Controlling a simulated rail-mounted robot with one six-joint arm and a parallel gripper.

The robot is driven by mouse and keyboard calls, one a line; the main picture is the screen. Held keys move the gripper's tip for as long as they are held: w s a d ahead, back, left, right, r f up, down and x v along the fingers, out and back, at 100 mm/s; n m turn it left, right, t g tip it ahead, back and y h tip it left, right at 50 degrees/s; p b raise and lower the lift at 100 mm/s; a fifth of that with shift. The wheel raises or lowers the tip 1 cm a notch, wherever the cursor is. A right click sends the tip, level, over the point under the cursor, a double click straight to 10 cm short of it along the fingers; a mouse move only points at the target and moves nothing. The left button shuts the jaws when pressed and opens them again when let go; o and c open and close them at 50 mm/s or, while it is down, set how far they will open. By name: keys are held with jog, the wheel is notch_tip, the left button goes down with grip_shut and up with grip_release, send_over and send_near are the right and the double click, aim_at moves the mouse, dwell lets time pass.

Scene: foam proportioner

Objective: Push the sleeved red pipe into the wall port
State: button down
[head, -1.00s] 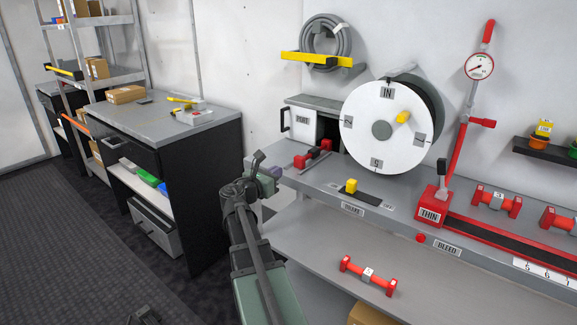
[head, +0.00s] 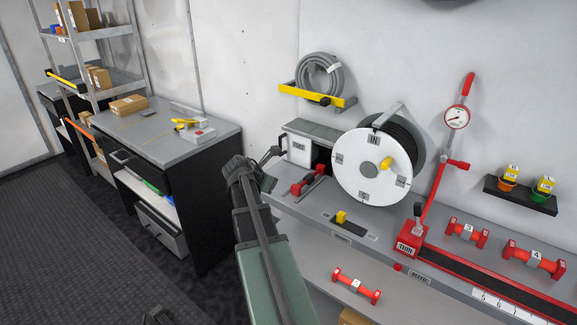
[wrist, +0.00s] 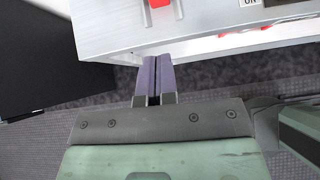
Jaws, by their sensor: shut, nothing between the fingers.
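A red pipe with a dark sleeve (head: 308,181) lies on a grey rail on the bench, in front of the wall port (head: 298,149). The port is a white-fronted box with a handle and a dark opening on its right. My gripper (wrist: 152,62) is shut and empty in the wrist view, its purple fingertips at the bench's front edge. Part of a red piece on a grey strip (wrist: 161,3) shows beyond them, probably the pipe on its rail. In the head view my gripper (head: 267,183) is left of the pipe, apart from it and partly hidden by my wrist.
A white hose reel (head: 350,178) stands right of the port. A yellow switch (head: 341,217) sits on the bench front, with a red lever pump (head: 410,243) farther right. Another red pipe (head: 356,286) lies on the lower shelf. A dark cabinet (head: 205,195) stands left; floor between is open.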

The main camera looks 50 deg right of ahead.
jog(key=f, duration=0.1)
jog(key=b, duration=0.7)
send_near(293, 189)
jog(key=shift+n, duration=0.3)
jog(key=x, duration=0.6)
jog(key=shift+f, duration=0.15)
jog(key=shift+s+d, duration=0.1)
jog(key=shift+d, duration=0.1)
jog(key=d, duration=0.6)
jog(key=shift+d, duration=0.2)
